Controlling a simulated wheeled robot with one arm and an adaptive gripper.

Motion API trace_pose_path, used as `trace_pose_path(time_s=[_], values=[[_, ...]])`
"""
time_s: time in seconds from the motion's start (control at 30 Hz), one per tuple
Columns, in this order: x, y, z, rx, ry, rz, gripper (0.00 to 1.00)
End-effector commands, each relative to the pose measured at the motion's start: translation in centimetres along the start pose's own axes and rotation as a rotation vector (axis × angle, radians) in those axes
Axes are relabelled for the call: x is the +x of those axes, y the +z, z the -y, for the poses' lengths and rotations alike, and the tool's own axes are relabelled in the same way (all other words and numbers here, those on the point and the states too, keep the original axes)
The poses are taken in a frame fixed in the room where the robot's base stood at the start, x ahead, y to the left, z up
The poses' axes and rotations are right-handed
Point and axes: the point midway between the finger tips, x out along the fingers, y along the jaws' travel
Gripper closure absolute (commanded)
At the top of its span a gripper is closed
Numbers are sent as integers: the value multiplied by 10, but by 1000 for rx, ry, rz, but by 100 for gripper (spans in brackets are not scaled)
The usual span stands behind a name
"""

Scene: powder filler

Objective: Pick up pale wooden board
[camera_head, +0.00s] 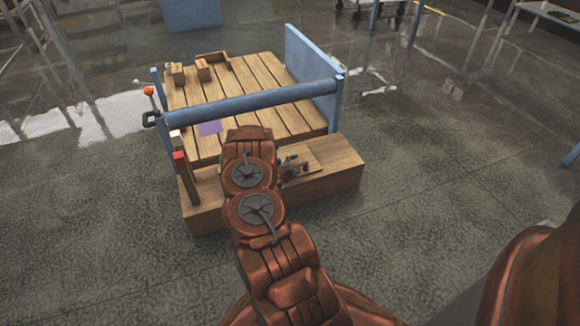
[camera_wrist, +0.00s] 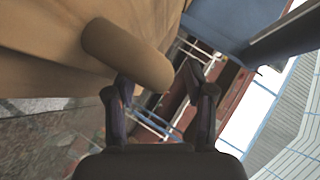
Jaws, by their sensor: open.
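A flat pale wooden board (camera_head: 312,156) lies on top of the wooden step at the front of the platform. My gripper (camera_head: 291,169) is beside and over its left part, partly hidden by my arm. In the wrist view my gripper (camera_wrist: 158,84) is open, its two fingers apart with nothing clasped. A tan, rounded wooden piece (camera_wrist: 122,52) reaches in from the upper left toward the fingertips, close to the left one. I cannot tell whether it touches, or whether it is the same board.
The step (camera_head: 340,172) fronts a plank platform (camera_head: 270,78) with a blue rail (camera_head: 250,103) across it and a blue side panel (camera_head: 311,75). The floor at right is open.

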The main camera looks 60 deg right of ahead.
Motion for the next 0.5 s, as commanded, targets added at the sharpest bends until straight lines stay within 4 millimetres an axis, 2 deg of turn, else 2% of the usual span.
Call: trace_pose_path(time_s=[0.2,0.5], values=[[0,0,0,-1,1,1,48],[0,0,0,-1,2,1,80]])
